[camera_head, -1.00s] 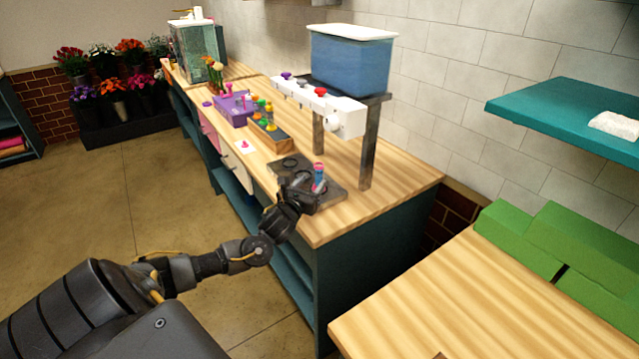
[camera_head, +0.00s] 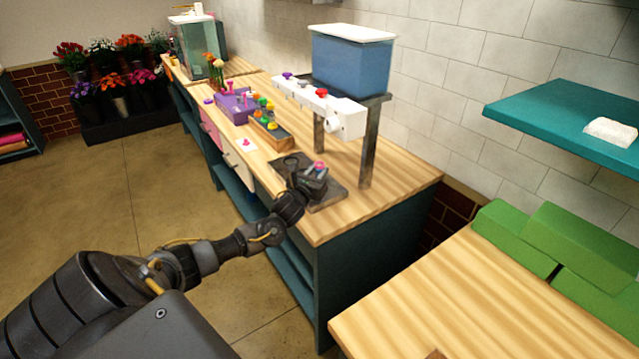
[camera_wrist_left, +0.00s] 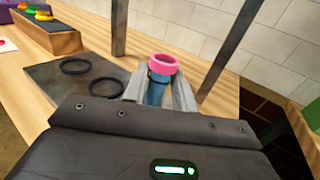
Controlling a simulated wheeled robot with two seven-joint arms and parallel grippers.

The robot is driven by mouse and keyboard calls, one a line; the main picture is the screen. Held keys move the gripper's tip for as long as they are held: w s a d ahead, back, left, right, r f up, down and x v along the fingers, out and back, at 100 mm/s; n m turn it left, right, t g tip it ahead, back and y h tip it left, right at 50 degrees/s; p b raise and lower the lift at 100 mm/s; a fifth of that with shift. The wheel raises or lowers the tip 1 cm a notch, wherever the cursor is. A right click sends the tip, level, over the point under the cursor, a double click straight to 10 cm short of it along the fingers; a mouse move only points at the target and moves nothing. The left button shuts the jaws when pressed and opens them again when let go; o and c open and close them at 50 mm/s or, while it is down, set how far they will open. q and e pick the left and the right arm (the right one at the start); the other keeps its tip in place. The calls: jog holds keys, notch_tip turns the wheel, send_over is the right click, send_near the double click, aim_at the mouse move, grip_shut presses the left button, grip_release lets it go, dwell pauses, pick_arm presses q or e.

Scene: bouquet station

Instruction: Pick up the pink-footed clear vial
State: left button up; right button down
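The vial (camera_wrist_left: 158,92) stands upright, with a pink ring at its top end and a bluish see-through body below. In the head view only its pink top (camera_head: 319,166) shows clearly above my left gripper (camera_head: 312,181). In the left wrist view the fingers of my left gripper (camera_wrist_left: 160,95) stand on both sides of the vial, close against its body. I cannot tell whether they press on it. The vial's lower end is hidden behind the gripper body. My right gripper is not in view.
A dark mat (camera_wrist_left: 60,80) with black rings lies under the gripper on the wooden bench. Metal posts (camera_head: 367,150) carry a blue tank (camera_head: 350,67) and white dispenser (camera_head: 318,101) just behind. A wooden tray (camera_head: 270,133) and purple box (camera_head: 236,106) stand farther left.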

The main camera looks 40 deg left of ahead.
pick_arm(q)
grip_shut()
jog(key=shift+r, duration=0.1)
